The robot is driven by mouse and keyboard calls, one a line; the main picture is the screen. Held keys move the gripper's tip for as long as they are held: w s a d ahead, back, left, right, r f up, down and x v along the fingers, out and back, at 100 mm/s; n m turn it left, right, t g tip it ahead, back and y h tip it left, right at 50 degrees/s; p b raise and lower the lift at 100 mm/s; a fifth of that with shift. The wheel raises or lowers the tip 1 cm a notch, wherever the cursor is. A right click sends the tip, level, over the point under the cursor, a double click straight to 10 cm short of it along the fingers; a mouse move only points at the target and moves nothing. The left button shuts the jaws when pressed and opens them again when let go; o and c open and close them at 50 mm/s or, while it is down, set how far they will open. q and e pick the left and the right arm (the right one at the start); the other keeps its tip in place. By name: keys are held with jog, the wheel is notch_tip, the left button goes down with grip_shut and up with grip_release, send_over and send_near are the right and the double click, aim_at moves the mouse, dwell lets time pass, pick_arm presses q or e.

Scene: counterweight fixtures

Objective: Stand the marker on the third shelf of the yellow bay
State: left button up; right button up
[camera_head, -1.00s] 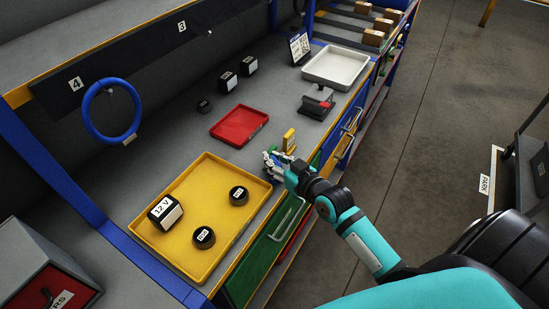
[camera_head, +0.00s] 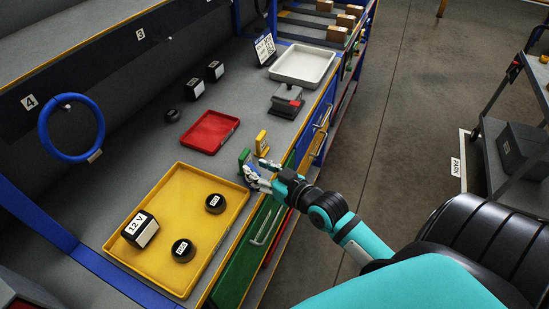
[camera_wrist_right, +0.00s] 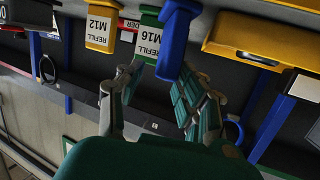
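A green block-like marker (camera_head: 244,159) stands on the grey bench just beyond my right gripper (camera_head: 257,171). In the wrist view its white label reads "REFILL M16" (camera_wrist_right: 149,40). A yellow marker (camera_head: 261,143) stands beside it and reads "REFILL M12" in the wrist view (camera_wrist_right: 98,31). A blue piece (camera_wrist_right: 172,40) overlaps the green marker in the wrist view; I cannot tell what it is. My right gripper's fingers are spread apart, and nothing is visibly clamped between them. My left gripper is out of view. I cannot identify the yellow bay or its third shelf.
A yellow tray (camera_head: 172,190) holds a "12 V" block and two dark round pieces. A red tray (camera_head: 209,132), a white tray (camera_head: 304,66) and a grey-and-red fixture (camera_head: 287,101) lie farther back. A blue ring (camera_head: 72,154) hangs at left.

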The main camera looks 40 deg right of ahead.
jog(key=b+v, duration=0.1)
jog(key=v, duration=0.6)
jog(key=shift+s+r, duration=0.2)
jog(key=shift+s, duration=0.2)
jog(key=s+d+f+m+g+h, duration=0.1)
jog(key=s+f+g, duration=0.15)
jog(key=f, duration=0.95)
jog(key=s+d+f+g+h, duration=0.1)
jog(key=s+f+g, duration=0.15)
jog(key=f, duration=0.85)
jog(key=s+d+f+m+g+h, duration=0.1)
jog(key=s+f+g, duration=0.15)
jog(key=f, duration=0.95)
jog(key=s+a+f+n+g+b, duration=0.1)
jog(key=s+a+f+g, duration=0.2)
jog(key=s+f, duration=0.8)
jog(key=s+a+f+n+g+b, duration=0.1)
jog(key=s+a+f+g+b, duration=0.1)
jog(key=s+f, duration=0.9)
jog(key=s+a+g, duration=0.1)
jog(key=s, duration=0.2)
jog(key=shift+s+a+n+g, duration=0.2)
jog(key=shift+a+n+g, duration=0.15)
jog(key=shift+a+n, duration=0.05)
jog(key=shift+f, duration=0.1)
